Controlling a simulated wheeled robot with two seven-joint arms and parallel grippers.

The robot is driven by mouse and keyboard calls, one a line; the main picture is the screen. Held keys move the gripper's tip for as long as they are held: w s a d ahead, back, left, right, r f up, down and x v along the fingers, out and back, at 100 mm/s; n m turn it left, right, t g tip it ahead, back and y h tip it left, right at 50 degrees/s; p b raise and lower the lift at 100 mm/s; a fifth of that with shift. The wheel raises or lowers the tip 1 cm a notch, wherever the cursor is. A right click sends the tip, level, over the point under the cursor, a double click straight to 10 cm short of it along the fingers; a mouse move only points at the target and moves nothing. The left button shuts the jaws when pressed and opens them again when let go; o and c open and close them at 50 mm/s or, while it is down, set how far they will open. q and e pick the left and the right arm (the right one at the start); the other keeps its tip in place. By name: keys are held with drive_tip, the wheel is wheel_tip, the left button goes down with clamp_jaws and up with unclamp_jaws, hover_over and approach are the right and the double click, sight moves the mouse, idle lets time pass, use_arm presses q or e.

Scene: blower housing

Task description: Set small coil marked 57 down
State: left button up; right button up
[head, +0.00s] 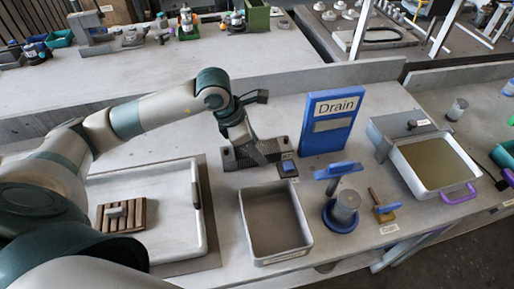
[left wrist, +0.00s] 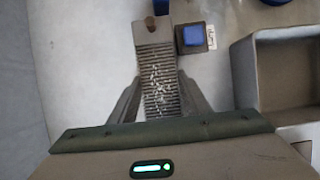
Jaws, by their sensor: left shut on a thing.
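My left gripper (head: 258,150) reaches in from the left over the middle of the bench. In the left wrist view my left gripper (left wrist: 160,100) is shut on a grey finned block (left wrist: 158,72), which looks like the small coil. Its fins run crosswise between the two fingers, and its plain far end has a brown spot. No number 57 is readable on it. In the head view the block sits low, close to a dark base (head: 231,160) behind the grey bin. I cannot tell whether it touches the surface. My right gripper is not in view.
A small blue-topped block (head: 288,167) stands right beside the gripper. The open grey bin (head: 248,218) is in front, the blue Drain board (head: 330,120) behind right. A white tray (head: 205,215) with a slatted wooden rack (head: 121,215) is left, a liquid-filled basin (head: 392,150) right.

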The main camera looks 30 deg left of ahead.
use_arm(q)
drive_tip(key=o, duration=1.4)
drive_tip(key=shift+r, duration=0.1)
drive_tip(key=v, duration=0.3)
drive_tip(key=shift+b, duration=0.4)
drive_tip(key=b+v, duration=0.1)
drive_tip(key=v, duration=0.7)
drive_tip(key=shift+s+a+r, duration=0.1)
drive_tip(key=shift+r, duration=0.35)
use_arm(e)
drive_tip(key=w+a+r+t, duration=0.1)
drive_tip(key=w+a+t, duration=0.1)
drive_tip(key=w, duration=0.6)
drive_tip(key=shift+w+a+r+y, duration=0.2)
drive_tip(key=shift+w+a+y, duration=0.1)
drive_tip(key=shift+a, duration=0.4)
